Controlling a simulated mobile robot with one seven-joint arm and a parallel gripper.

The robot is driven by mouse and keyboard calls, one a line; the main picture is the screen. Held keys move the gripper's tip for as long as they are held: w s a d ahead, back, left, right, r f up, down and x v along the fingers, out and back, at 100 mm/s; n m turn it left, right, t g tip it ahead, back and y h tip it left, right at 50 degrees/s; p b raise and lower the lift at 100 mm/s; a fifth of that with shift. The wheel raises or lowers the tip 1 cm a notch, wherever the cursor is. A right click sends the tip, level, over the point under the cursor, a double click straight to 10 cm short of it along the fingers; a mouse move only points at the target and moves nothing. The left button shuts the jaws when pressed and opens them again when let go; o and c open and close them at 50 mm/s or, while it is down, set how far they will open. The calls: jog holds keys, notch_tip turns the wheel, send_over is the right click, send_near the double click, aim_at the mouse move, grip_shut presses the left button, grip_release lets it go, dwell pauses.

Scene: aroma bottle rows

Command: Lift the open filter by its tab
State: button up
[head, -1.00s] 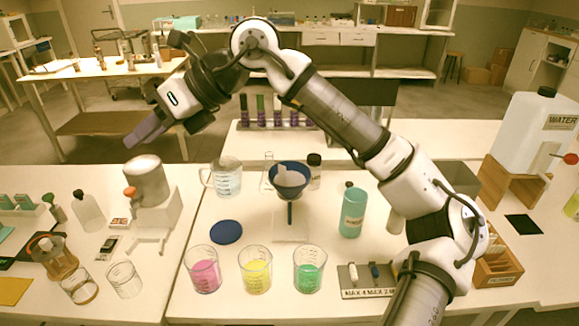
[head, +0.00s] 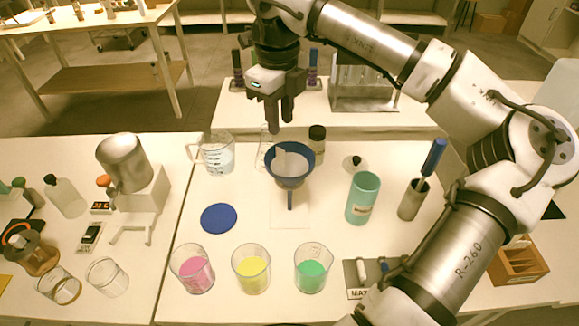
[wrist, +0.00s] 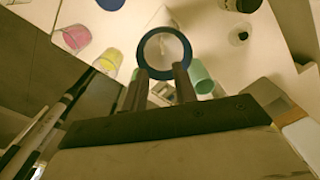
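The filter (head: 293,163) is a pale paper cone, open inside a dark blue funnel (head: 290,178). Its pale tab (head: 281,156) stands up on the left side of the funnel mouth. In the wrist view the pale filter (wrist: 160,52) shows inside the blue funnel rim (wrist: 186,42). My gripper (head: 281,122) points down above the funnel, its fingertips a little above and behind the rim in the head view. In the wrist view my gripper (wrist: 160,72) has two dark fingers apart with nothing between them. The fingertips overlap the rim's near edge there; I cannot tell the height gap.
Beakers of pink (head: 192,270), yellow (head: 251,270) and green (head: 313,270) liquid stand in front. A measuring jug (head: 216,155) is left of the funnel and a dark-capped jar (head: 317,143) close behind. A teal cup (head: 363,197) stands to the right. A blue disc (head: 219,218) lies front left.

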aim_at(284, 151)
notch_tip(284, 151, down, 4)
jog(key=shift+f+p, duration=0.15)
jog(key=shift+p, duration=0.15)
jog(key=shift+w+d+f+p, duration=0.15)
jog(key=shift+f+p, duration=0.4)
jog(key=shift+f, duration=0.75)
jog(key=shift+w+d+f+p, duration=0.1)
jog(key=shift+f+p, duration=0.4)
jog(key=shift+f, duration=0.8)
grip_shut()
